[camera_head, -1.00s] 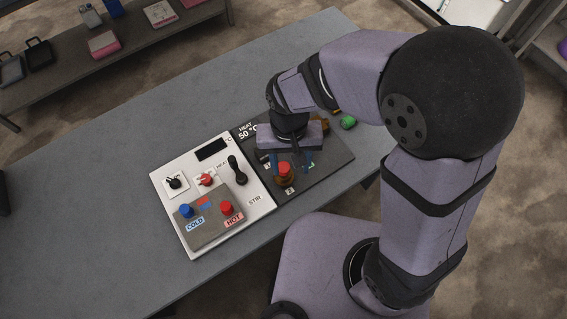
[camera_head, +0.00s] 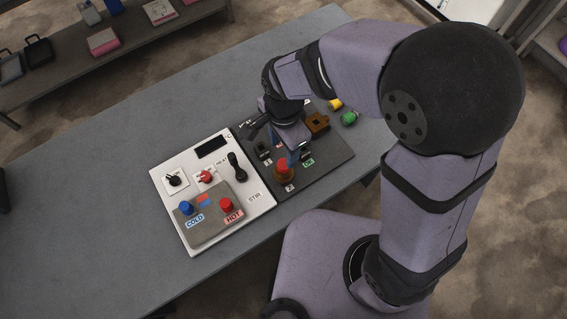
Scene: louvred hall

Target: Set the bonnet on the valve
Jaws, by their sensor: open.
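A brown block with a dark opening (camera_head: 318,123), which looks like the valve body, stands near the back right of the dark panel. A brown, round-based piece with a red top (camera_head: 284,170), which looks like the bonnet, stands upright near the panel's front. I cannot be sure which of the two is which. My gripper (camera_head: 285,150) is open and tilted over the dark panel, behind the red-topped piece and left of the brown block. Nothing shows held in it. The wrist hides part of the panel, and any gap to the red-topped piece is hard to judge.
The dark panel (camera_head: 330,158) also holds small dark fixtures (camera_head: 306,153). A white control panel (camera_head: 249,184) with knobs and a black lever adjoins it on the left. A green piece (camera_head: 349,118) and a yellow piece (camera_head: 335,104) lie at the right. The table's left is clear.

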